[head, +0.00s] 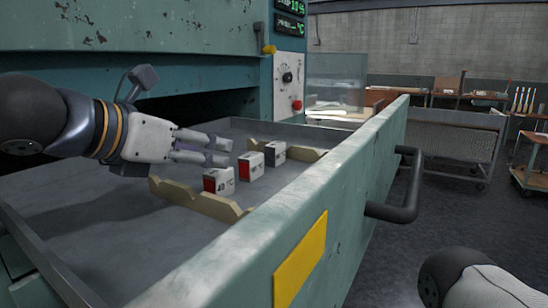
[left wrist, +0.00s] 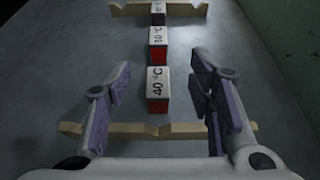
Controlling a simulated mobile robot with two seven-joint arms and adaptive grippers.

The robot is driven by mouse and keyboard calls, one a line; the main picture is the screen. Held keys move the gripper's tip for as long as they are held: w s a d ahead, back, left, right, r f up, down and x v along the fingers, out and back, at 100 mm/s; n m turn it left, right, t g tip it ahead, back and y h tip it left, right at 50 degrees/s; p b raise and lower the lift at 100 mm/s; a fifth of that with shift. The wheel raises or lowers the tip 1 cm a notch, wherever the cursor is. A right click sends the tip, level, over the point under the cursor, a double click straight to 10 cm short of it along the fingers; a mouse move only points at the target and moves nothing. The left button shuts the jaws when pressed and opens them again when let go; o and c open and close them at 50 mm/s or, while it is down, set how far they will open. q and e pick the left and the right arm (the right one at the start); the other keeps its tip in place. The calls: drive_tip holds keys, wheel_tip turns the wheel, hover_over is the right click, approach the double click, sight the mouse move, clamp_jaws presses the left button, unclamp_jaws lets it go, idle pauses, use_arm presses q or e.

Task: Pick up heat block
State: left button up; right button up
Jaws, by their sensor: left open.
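Three small white heat blocks with coloured end faces stand in a row in the open metal drawer. The nearest block (head: 218,180), with a red face, reads "40 °C" in the left wrist view (left wrist: 158,84). The middle block (head: 250,168) also has a red face and shows behind it in the wrist view (left wrist: 158,42). The far block (head: 274,152) has a dark face. My left gripper (head: 226,152) is open and empty, above and left of the nearest block. In the wrist view its fingers flank that block without visible contact. My right gripper's fingers are not seen.
Two notched tan rails (head: 197,200) lie across the drawer floor near both ends of the row. The tall teal drawer front (head: 300,210) with a black handle (head: 405,190) runs close on the right. The oven body stands behind. A wire cart (head: 450,140) stands farther off.

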sight(248, 156)
use_arm(q)
drive_tip(key=b+x, duration=0.1)
drive_tip(key=x, duration=0.4)
drive_tip(key=shift+w+f, duration=0.15)
drive_tip(key=shift+f, duration=0.15)
drive_tip(key=x, duration=0.4)
drive_tip(key=r+x, duration=0.1)
drive_tip(key=x, duration=0.1)
drive_tip(key=shift+w+d+f+b, duration=0.1)
drive_tip(key=shift+w+d+b, duration=0.05)
drive_tip(key=shift+w+b, duration=0.15)
drive_tip(key=shift+s, duration=0.1)
drive_tip(key=shift+c, duration=1.1)
clamp_jaws()
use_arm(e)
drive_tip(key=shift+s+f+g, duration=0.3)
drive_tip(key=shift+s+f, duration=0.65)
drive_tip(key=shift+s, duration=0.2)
